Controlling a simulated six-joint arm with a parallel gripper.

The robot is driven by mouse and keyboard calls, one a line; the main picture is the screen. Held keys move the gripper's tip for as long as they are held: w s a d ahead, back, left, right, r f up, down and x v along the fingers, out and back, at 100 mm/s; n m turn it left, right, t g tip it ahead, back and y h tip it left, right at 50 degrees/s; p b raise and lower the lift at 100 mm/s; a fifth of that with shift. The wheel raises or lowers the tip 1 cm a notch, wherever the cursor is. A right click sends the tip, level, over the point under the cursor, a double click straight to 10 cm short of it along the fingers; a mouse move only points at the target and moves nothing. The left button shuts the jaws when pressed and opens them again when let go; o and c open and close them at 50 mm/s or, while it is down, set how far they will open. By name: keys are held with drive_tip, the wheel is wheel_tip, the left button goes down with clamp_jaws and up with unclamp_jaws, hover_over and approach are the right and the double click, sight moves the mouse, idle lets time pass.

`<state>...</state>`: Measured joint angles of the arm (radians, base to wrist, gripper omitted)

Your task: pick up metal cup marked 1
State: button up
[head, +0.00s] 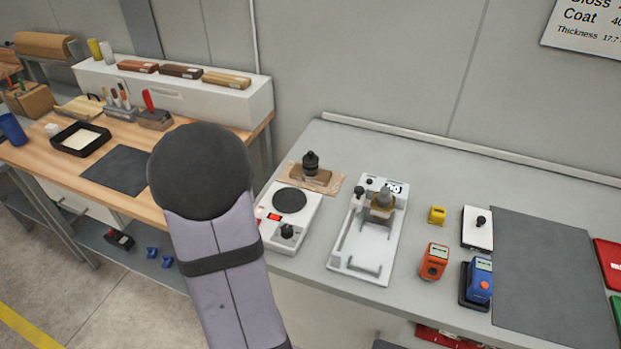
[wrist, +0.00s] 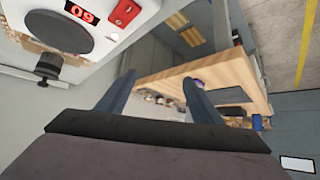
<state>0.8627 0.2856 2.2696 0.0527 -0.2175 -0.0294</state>
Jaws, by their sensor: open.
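No metal cup with a readable 1 shows in either view. In the head view my arm hides the gripper and part of the wooden bench.
A white hot plate (head: 275,233) stands left of the stand; it also shows in the wrist view (wrist: 135,18). A black knobbed weight (head: 311,162) is behind it. Orange (head: 433,262) and blue (head: 478,282) devices stand right. The dark mat (head: 550,270) is clear.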

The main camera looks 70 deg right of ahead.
sight(310, 166)
drive_tip(key=s+d+m+h, duration=0.1)
drive_tip(key=s+d, duration=0.1)
drive_tip(key=d, duration=0.1)
drive_tip(key=s+d+f+m+h+b, duration=0.1)
drive_tip(key=s+d, duration=0.2)
drive_tip(key=d, duration=0.1)
drive_tip(key=s+d+f+g+h+b, duration=0.1)
drive_tip(key=s+d, duration=0.1)
drive_tip(key=d, duration=0.2)
drive_tip(key=shift+s+m, duration=0.15)
drive_tip(key=shift+m, duration=0.25)
drive_tip(key=s+d+h, duration=0.1)
drive_tip(key=s+d, duration=0.1)
drive_tip(key=s+d+m+g+h+b, duration=0.1)
drive_tip(key=s+d, duration=0.1)
drive_tip(key=s, duration=0.1)
drive_tip(key=s+d+m+h+b, duration=0.1)
drive_tip(key=s+d, duration=0.2)
drive_tip(key=shift+s+r, duration=0.15)
drive_tip(key=shift+r, duration=0.1)
drive_tip(key=shift+p+x, duration=0.4)
drive_tip(key=shift+x, duration=0.7)
drive_tip(key=shift+d, duration=0.15)
drive_tip(key=shift+g, duration=0.3)
drive_tip(key=shift+p+x, duration=1.25)
drive_tip(key=shift+x, duration=1.2)
clamp_jaws()
drive_tip(key=shift+r, duration=0.1)
